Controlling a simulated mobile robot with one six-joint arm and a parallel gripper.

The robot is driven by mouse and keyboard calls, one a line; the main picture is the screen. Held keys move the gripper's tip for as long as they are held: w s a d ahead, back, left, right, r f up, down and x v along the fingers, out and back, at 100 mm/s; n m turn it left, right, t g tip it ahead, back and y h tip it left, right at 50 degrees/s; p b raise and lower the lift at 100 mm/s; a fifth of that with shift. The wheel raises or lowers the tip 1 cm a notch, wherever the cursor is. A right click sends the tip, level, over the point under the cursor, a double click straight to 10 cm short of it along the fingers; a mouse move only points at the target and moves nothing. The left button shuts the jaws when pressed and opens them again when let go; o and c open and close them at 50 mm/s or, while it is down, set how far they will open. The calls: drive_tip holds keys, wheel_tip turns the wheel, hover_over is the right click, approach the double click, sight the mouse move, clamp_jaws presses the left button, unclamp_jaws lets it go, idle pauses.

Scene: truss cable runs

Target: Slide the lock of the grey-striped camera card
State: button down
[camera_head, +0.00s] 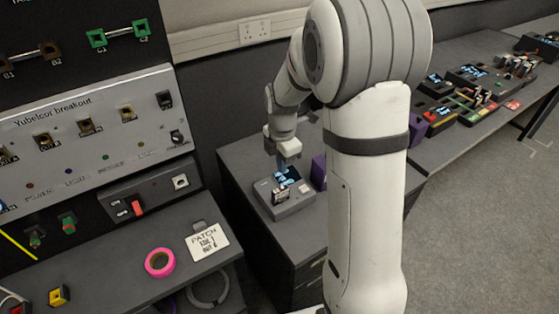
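My gripper (284,163) points down just above a small grey device (291,209) on the dark cabinet beyond the near bench. The device has a lit blue display (286,176), partly behind my gripper. A small dark and pale piece (280,196) stands at the device's front; it may be a camera card, but a grey stripe or a lock is too small to make out. My fingers are too small to show whether they are open or shut.
A purple object (318,172) stands right of the device, partly behind my arm. The near bench holds pink tape (160,262) and a PATCH label card (207,241). A breakout panel (92,130) rises at left. More devices (470,76) line the right bench.

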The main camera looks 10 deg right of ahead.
sight(282, 187)
drive_tip(key=shift+f+b, duration=2)
drive_tip(key=shift+f, duration=1)
drive_tip(key=shift+f+b, duration=0.45)
drive_tip(key=shift+f, duration=0.15)
drive_tip(key=shift+r, duration=0.15)
idle(0.4)
drive_tip(key=shift+s+a, duration=0.15)
drive_tip(key=shift+a, duration=0.2)
idle(0.5)
idle(0.4)
idle(0.4)
drive_tip(key=shift+a, duration=0.2)
idle(0.5)
drive_tip(key=shift+f+b, duration=0.4)
idle(0.4)
